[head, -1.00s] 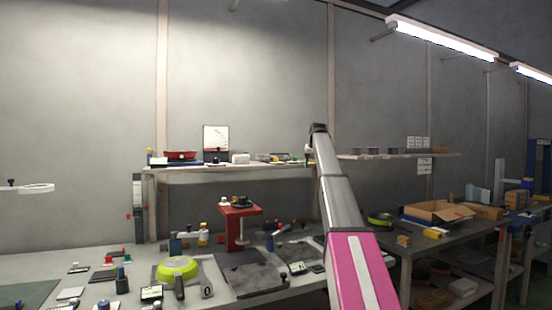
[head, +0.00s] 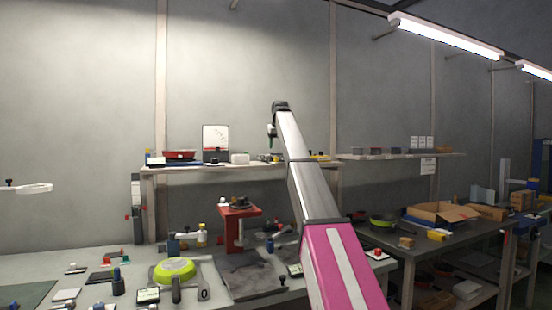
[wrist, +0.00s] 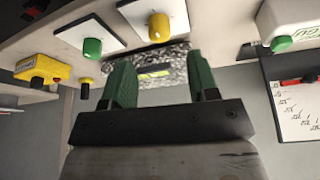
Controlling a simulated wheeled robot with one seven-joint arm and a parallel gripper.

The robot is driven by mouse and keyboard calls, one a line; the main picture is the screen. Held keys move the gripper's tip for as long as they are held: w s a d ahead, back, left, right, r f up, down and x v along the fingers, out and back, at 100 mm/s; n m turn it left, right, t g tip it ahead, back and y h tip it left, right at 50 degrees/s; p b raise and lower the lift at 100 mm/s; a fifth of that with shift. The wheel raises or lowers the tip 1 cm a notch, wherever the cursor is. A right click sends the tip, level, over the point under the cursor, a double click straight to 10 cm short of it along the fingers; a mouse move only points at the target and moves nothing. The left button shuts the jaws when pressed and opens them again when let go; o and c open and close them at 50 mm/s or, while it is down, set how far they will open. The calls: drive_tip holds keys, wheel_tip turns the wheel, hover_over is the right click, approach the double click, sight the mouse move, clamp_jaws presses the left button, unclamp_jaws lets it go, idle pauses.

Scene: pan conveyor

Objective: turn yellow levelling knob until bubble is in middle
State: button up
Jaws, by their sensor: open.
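In the wrist view the yellow knob (wrist: 160,27) stands on a white plate (wrist: 178,10), beyond my fingertips and not touched. A speckled grey block with a yellow-green strip (wrist: 155,73), perhaps the level vial, shows between my fingers; I cannot make out a bubble. My gripper (wrist: 159,58) has two green fingers, spread apart with nothing held. In the head view my gripper (head: 271,138) is small, above the wall shelf (head: 230,169); the knob cannot be made out there.
A green knob (wrist: 92,47) on another white plate is left of the yellow one. A yellow box (wrist: 42,68) lies farther left. A white box with a green knob (wrist: 281,43) and a dial board (wrist: 296,105) are at right. A red stand (head: 236,229) is on the bench below.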

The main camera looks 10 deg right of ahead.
sight(276, 160)
drive_tip(key=x, duration=0.6)
drive_tip(key=shift+w+f, duration=0.15)
drive_tip(key=shift+f, duration=0.1)
drive_tip(key=c, duration=0.9)
